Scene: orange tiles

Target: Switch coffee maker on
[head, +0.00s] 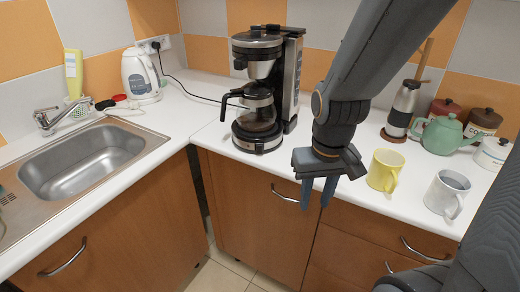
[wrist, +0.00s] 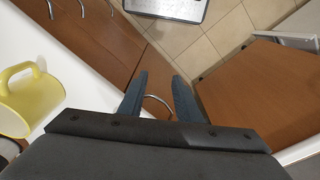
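The coffee maker (head: 292,75) is black and silver and stands upright on the white counter in the head view. Its glass carafe (head: 258,112) with a black handle sits on the round base. I cannot make out the state of its switch. My gripper (head: 317,204) hangs to the right of the coffee maker and in front of it, over the counter's front edge, pointing down. In the wrist view its two blue fingers (wrist: 160,100) are apart with nothing between them. The coffee maker is not in the wrist view.
A yellow mug (head: 381,170) and a white mug (head: 444,194) stand right of my gripper. A green teapot (head: 441,135) and canisters are behind them. A white kettle (head: 139,74) and a sink (head: 85,160) are at left. The counter left of the coffee maker is mostly clear.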

